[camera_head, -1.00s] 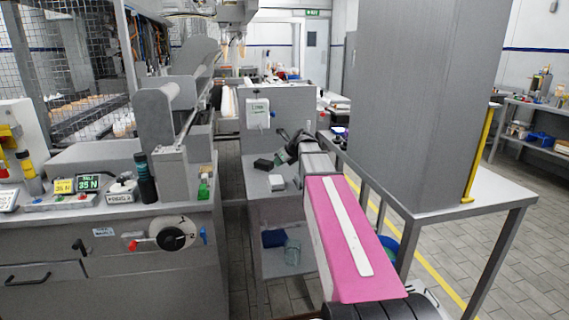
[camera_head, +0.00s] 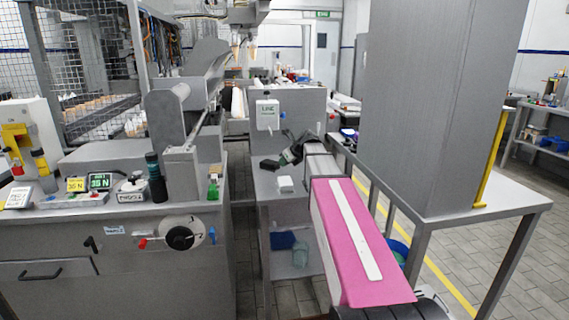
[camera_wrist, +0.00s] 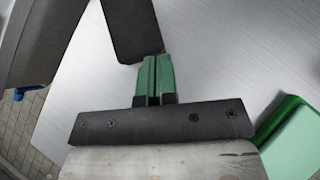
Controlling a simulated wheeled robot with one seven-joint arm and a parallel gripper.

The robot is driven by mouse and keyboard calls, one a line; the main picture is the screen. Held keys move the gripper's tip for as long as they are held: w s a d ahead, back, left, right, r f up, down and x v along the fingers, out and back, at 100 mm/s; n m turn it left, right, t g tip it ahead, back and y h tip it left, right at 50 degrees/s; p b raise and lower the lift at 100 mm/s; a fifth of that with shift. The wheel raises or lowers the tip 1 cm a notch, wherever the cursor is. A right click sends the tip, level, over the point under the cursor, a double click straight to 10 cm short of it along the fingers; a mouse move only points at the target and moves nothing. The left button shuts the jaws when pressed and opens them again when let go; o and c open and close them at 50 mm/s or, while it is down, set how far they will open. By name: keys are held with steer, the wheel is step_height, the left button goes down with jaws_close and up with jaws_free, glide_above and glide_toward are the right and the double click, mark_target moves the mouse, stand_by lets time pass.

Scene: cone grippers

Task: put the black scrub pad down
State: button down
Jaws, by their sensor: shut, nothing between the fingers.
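The black scrub pad (camera_head: 270,164) lies on the grey metal cabinet top (camera_head: 266,183) in the head view. In the wrist view the pad (camera_wrist: 132,28) lies on the pale brushed surface just beyond my fingertips, cut off by the top edge. My gripper (camera_wrist: 154,60) has green fingers, closed together with nothing between them. The tips end at the pad's near edge; I cannot tell whether they touch it. In the head view my gripper is small and dark, just right of the pad, at the end of my pink-covered arm.
A small white block (camera_head: 285,186) sits in front of the pad. A green object (camera_wrist: 288,138) stands close on the right in the wrist view; a dark grey body (camera_wrist: 40,40) is at left. A tall grey column (camera_head: 430,110) stands right of my arm.

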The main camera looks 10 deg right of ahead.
steer(key=s+d, duration=0.2)
steer(key=shift+s+d, duration=0.2)
steer(key=shift+s, duration=0.2)
steer(key=v, duration=1)
